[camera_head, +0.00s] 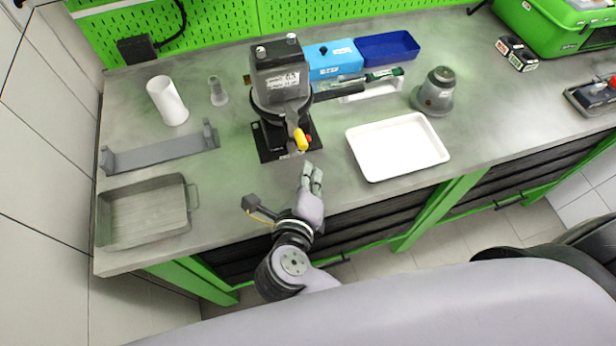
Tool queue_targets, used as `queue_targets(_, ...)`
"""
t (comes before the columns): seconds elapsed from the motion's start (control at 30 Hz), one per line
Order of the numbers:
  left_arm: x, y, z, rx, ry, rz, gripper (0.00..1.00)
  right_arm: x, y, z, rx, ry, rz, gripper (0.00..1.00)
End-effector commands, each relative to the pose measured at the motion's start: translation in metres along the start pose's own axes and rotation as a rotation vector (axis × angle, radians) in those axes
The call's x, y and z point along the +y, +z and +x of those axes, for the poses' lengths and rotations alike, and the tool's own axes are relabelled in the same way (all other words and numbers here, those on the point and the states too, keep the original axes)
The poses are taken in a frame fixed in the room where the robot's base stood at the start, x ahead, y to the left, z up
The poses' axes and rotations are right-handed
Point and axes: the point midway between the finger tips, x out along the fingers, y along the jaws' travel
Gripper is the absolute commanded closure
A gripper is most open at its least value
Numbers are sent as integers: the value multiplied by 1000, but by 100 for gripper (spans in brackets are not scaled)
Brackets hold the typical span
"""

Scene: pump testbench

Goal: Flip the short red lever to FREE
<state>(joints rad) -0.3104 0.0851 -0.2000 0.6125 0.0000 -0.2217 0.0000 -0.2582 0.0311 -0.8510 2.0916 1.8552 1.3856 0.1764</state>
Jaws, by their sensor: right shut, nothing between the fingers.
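The pump unit (279,72) is a dark grey block on a black base plate (268,145) at the back middle of the bench. A yellow handle (301,141) sticks out low on its front. A small red part (308,139) shows just beside the yellow handle; it may be the short red lever, mostly hidden. I cannot read any FREE marking or tell the lever's position. My right gripper (312,168) is shut and empty, just in front of the base plate and below the yellow handle, apart from it. My left gripper is not in view.
A white tray (398,147) lies right of the pump. A grey metal pan (144,214) and a grey rack (160,153) lie left. A white cylinder (167,101), a blue box (333,60), a blue bin (387,48) and a grey round part (437,91) stand farther back.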

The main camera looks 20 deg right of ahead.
Motion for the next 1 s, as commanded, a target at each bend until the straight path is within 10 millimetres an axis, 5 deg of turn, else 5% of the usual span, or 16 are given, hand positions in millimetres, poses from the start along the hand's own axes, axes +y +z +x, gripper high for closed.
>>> queue_targets(0.2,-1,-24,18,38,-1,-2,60,2,-1,42,-2,-4,-1,100)
queue_targets(0.4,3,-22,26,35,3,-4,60,1,-1,63,-1,-1,0,100)
queue_targets(1.0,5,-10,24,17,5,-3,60,-3,-2,68,1,-9,-15,100)
